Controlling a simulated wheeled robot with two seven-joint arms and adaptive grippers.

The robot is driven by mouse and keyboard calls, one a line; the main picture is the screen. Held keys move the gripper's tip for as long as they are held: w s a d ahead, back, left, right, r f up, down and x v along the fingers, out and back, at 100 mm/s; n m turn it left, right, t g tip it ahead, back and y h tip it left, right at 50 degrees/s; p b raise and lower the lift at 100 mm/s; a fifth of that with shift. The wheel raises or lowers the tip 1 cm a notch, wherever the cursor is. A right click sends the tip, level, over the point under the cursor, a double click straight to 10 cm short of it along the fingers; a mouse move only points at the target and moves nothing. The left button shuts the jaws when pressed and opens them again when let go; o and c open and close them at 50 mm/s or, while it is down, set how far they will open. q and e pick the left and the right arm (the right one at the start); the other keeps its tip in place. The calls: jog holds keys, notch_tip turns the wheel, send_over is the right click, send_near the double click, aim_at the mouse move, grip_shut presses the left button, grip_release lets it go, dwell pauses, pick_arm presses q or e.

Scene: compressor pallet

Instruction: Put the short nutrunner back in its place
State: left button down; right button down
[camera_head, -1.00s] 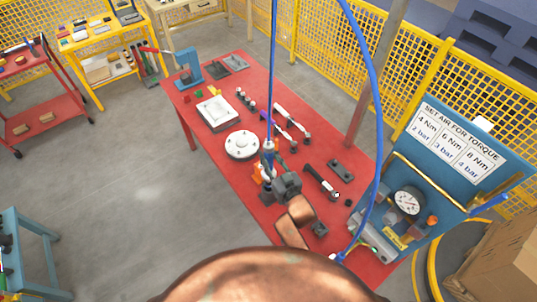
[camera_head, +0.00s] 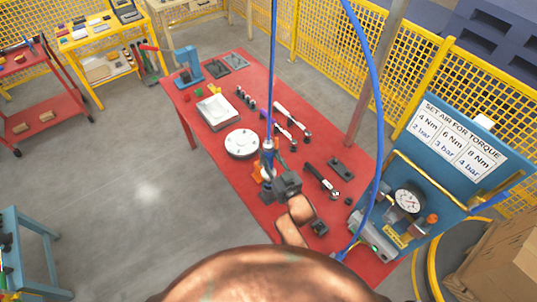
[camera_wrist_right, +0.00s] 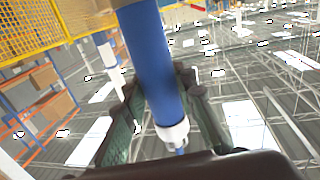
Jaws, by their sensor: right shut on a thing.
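A blue and white cylindrical tool (camera_head: 268,160), which I take to be the short nutrunner, stands near upright over the red table, under a thin blue hose that drops from above. My right gripper (camera_head: 271,181) is shut around its body. In the right wrist view the blue body (camera_wrist_right: 154,65) passes between the dark fingers of the gripper (camera_wrist_right: 165,100), with a white collar at its end. An orange piece (camera_head: 257,173) shows just left of the tool; I cannot tell whether they touch. The tool's lower end is hidden by the gripper. My left gripper is not in view.
The red table (camera_head: 240,195) carries a white round flange (camera_head: 242,143), a white square plate (camera_head: 217,112), a black hand tool (camera_head: 321,181) and a dark block (camera_head: 341,167). A blue air panel with a gauge (camera_head: 408,199) stands right. A thicker blue hose (camera_head: 374,110) hangs nearby.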

jog(key=shift+f+b, duration=3.2)
jog(key=shift+f, duration=1.55)
dwell(1.2)
jog(key=c, duration=1.5)
grip_release()
jog(key=shift+f, duration=0.1)
jog(key=shift+f, duration=0.25)
jog(key=v, duration=1.2)
jog(key=shift+r, duration=0.25)
